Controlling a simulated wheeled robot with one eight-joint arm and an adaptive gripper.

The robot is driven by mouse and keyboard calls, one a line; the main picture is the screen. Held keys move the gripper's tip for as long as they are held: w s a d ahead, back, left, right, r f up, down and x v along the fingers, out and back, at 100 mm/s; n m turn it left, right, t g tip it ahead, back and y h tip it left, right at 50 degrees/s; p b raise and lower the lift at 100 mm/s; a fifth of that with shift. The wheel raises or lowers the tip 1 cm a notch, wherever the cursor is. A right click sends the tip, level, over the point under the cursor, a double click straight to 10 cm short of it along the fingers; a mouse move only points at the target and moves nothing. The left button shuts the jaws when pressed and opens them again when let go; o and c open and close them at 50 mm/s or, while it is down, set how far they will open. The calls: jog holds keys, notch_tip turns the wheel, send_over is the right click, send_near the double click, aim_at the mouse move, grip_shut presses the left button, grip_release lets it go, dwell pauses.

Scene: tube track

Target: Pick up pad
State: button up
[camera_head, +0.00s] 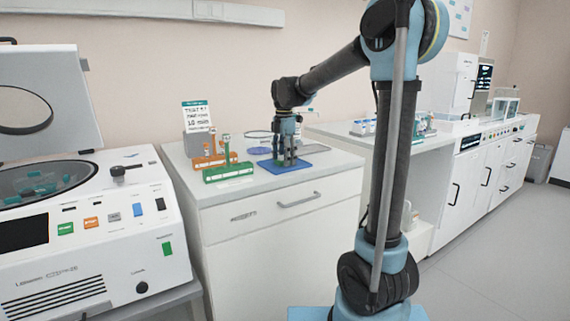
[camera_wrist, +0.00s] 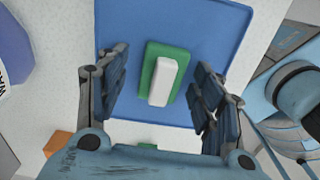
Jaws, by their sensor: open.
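The pad (camera_wrist: 162,80), a white block on a green base, lies on a blue mat (camera_wrist: 215,25) in the wrist view. My gripper (camera_wrist: 160,90) is open, with one finger to the left of the pad and one to the right, and a gap shows on both sides. In the head view my gripper (camera_head: 290,158) points down over the blue mat (camera_head: 304,164) on the white counter. The pad cannot be made out there behind the fingers.
An orange rack (camera_head: 205,160) and a green rack (camera_head: 228,172) with tubes stand left of the mat. A sign (camera_head: 196,117) stands behind them. A centrifuge with a raised lid (camera_head: 90,225) is at the far left. The counter's front edge is close to the mat.

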jog(key=c, duration=1)
jog(key=shift+o, duration=0.2)
jog(key=shift+r, duration=0.15)
notch_tip(320, 180, up, 10)
jog(key=shift+f, duration=0.1)
